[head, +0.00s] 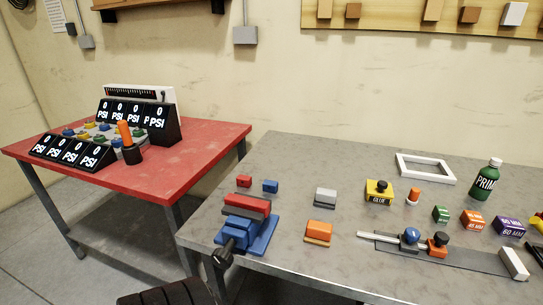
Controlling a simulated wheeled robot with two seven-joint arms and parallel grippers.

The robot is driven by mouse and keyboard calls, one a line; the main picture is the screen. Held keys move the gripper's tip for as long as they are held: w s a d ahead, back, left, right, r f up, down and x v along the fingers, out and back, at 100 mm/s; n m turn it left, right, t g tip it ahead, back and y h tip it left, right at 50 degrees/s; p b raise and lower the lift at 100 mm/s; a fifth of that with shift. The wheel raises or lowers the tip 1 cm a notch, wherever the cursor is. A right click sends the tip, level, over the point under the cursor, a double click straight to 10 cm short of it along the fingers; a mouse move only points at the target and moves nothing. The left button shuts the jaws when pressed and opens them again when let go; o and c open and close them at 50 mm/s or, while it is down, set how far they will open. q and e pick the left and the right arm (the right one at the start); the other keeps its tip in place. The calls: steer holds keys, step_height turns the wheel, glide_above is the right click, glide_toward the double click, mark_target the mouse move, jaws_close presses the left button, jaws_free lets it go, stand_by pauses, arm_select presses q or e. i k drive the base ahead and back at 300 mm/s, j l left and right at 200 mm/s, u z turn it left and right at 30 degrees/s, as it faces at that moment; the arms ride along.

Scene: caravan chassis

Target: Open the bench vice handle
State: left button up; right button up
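The bench vice (262,240) is blue and stands at the near left corner of the grey workbench, in the head view. A red and grey block (247,206) sits at its top. Its black handle (224,253) points toward me over the bench's front edge, slanting down to a thick dark end. No gripper touches the vice or its handle. Neither of my grippers is in view.
A red table (180,160) with gauges stands left. A dark ribbed shape (170,294) is at the bottom edge.

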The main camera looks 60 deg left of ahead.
mark_target(223, 259)
steer(key=u, duration=2.2)
